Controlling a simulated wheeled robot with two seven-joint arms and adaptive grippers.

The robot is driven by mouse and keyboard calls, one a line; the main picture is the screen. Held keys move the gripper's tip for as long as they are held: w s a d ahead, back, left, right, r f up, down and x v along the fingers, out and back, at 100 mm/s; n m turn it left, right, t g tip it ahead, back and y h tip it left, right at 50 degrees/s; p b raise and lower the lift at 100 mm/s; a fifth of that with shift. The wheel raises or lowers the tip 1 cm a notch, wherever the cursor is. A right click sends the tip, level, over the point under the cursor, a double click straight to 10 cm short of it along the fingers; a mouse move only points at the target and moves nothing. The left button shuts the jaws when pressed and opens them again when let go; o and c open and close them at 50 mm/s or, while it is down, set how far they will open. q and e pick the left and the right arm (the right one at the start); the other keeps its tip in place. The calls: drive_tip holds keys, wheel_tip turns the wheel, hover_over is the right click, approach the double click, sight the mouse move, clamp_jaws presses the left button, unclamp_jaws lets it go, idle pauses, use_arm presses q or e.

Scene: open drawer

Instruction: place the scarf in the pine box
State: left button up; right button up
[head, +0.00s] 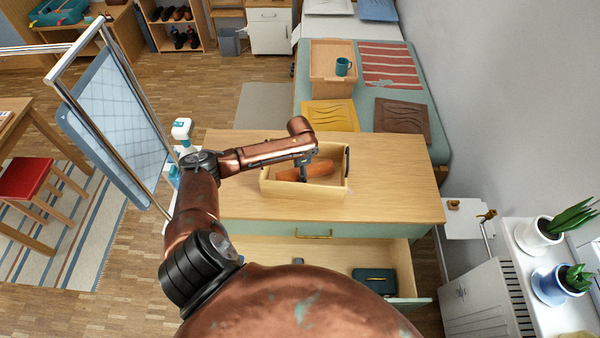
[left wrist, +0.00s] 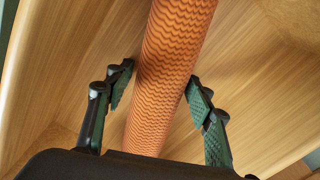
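The scarf (head: 321,170) is a rolled orange bundle lying inside the pine box (head: 288,189), an open light wood box on the cabinet top. In the left wrist view the scarf (left wrist: 172,65) shows a wavy pattern and runs between the two fingers. My left gripper (head: 303,174) reaches down into the box over the scarf. In the left wrist view its fingers (left wrist: 160,88) are spread, one on each side of the roll; I see a gap on the left side, and cannot tell whether the right finger touches. My right gripper is not in view.
The cabinet's drawer (head: 330,252) is open below, with a dark green case (head: 374,280) inside. The cabinet top (head: 395,180) is clear right of the box. A bench behind holds a wooden tray (head: 322,62) with a teal mug (head: 343,66). A spray bottle (head: 182,131) stands left.

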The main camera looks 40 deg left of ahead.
use_arm(q)
drive_tip(key=shift+o, duration=0.7)
drive_tip(key=shift+r, duration=0.2)
wheel_tip(320, 180, up, 12)
drive_tip(key=p, duration=0.1)
